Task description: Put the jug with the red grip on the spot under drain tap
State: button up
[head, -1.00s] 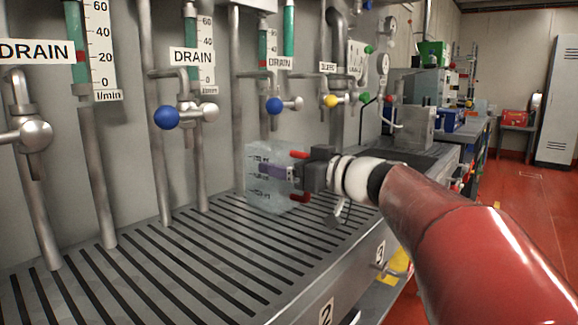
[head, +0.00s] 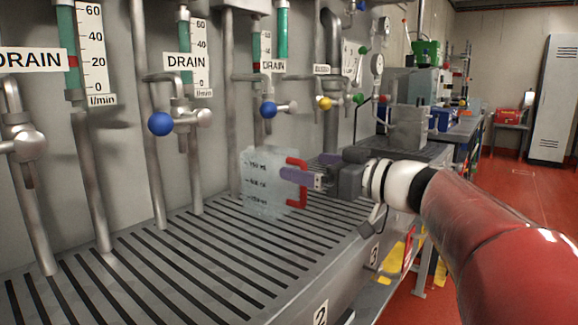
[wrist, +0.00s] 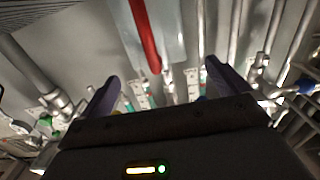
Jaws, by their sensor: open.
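The clear jug (head: 262,190) with dark level marks stands upright on the slatted grate, below the blue-knobbed drain tap (head: 268,108) in the middle of the head view. Its red grip (head: 303,195) faces right, towards my arm. My gripper (head: 292,176) is open at the grip's height, and a purple finger overlaps the grip in the picture. In the wrist view, the red grip (wrist: 145,35) lies ahead and between the two spread fingers of my gripper (wrist: 160,72). Contact cannot be told. No spot marking is visible; the jug may cover it.
The slatted grate (head: 150,270) is bare to the left of the jug. More drain taps, one with a blue ball (head: 160,123), and vertical pipes line the back wall. A metal box (head: 408,128) stands further right. Red floor lies right of the bench.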

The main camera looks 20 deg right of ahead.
jog(key=shift+v, duration=2.35)
